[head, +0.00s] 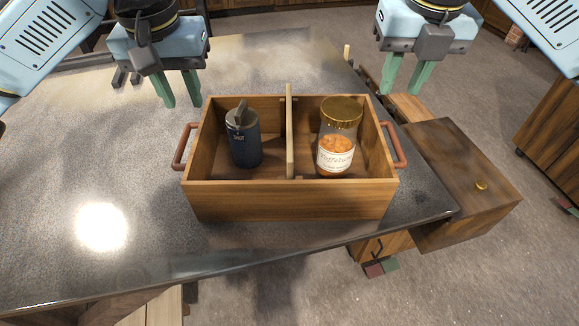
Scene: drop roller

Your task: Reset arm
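My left gripper (182,90) hangs above the counter, behind and left of a wooden box. Its two green fingers are apart and nothing is between them. My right gripper (402,76) hangs behind and right of the box, with its green fingers apart and empty. The wooden box (290,200) has a central divider and a reddish handle on each side. A dark blue flask (245,145) with a grey lid stands in the left compartment. A glass jar (337,140) with a gold lid and orange contents stands upright in the right compartment. Neither gripper touches the box.
The grey countertop (90,170) is clear left of the box. Its front edge runs just before the box. An open drawer (465,175) with a brass knob juts out at the right. A wooden cabinet (555,130) stands at the far right.

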